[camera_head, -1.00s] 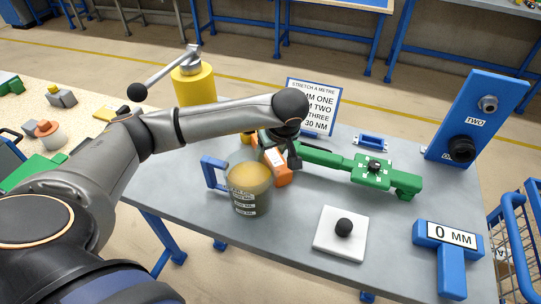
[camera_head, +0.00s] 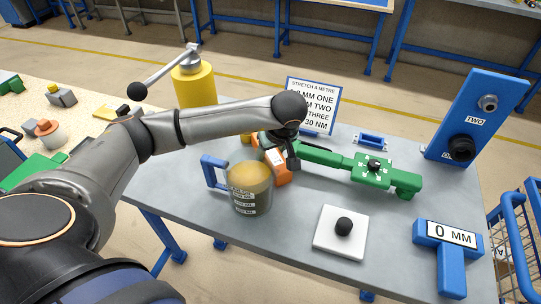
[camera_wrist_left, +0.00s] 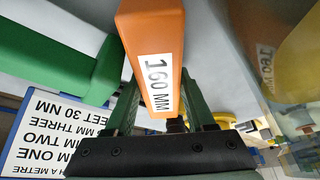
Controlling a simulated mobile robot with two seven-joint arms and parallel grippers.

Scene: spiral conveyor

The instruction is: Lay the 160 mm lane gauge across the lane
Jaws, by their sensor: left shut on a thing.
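The 160 mm lane gauge is an orange block (camera_head: 277,165) with a white label. My left gripper (camera_wrist_left: 158,105) is shut on it, and the label reading 160 MM faces the camera in the left wrist view (camera_wrist_left: 150,45). In the head view the left gripper (camera_head: 280,148) is partly hidden by its own wrist. The gauge is between the amber-filled measuring jug and the green bar fixture (camera_head: 372,168). I cannot tell whether it touches the table. No lane can be clearly made out. My right gripper is not in view.
The jug (camera_head: 250,188) with a blue handle stands close in front of the gauge. A printed sign (camera_head: 313,105) stands behind. A yellow cylinder (camera_head: 194,84) stands behind my arm.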

